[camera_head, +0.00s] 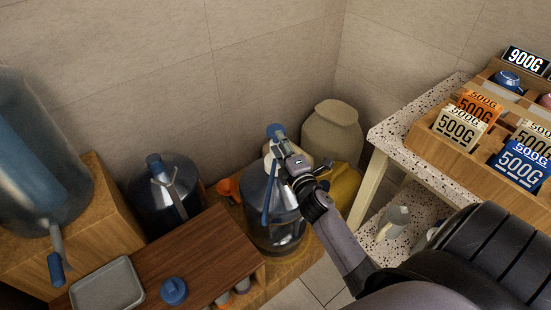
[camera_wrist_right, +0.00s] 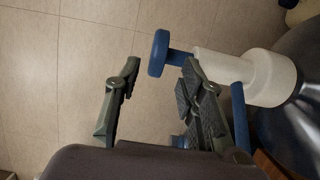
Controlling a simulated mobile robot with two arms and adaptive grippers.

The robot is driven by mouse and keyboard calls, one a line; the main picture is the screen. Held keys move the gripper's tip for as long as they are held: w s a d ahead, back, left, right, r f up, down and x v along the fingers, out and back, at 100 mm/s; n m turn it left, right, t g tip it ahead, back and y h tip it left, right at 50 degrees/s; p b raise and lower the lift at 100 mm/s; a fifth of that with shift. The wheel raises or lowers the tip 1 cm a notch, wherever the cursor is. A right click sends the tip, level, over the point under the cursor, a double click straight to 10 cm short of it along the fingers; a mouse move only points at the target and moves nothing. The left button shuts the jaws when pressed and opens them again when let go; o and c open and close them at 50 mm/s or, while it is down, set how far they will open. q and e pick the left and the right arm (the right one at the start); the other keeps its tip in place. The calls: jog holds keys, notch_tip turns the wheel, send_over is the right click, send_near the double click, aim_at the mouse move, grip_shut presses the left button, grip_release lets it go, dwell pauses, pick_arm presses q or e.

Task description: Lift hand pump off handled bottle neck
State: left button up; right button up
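A hand pump with a blue top knob (camera_head: 275,131) and a white body stands upright on the neck of a clear water bottle (camera_head: 287,226) in the middle of the head view. Its blue spout hangs down the bottle's near side. My right gripper (camera_head: 282,148) is at the pump just below the knob. In the right wrist view its two fingers (camera_wrist_right: 161,68) are spread apart. The blue knob shows near the fingertips, and the white pump body (camera_wrist_right: 245,75) lies beside the right finger. Whether a finger touches the pump cannot be told. The left gripper is not in view.
Another pump-topped bottle (camera_head: 165,208) stands to the left. A large clear bottle (camera_head: 40,165) is at far left. A beige jug (camera_head: 332,132) and a yellow container (camera_head: 345,183) stand close behind and right. A speckled counter (camera_head: 405,125) with price cards is at right.

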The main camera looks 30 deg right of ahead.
jog(key=x, duration=0.4)
jog(key=shift+w+d+r, duration=0.15)
jog(key=shift+w+r, duration=0.05)
jog(key=shift+w, duration=0.2)
jog(key=shift+c, duration=0.6)
grip_shut()
jog(key=shift+r, duration=0.1)
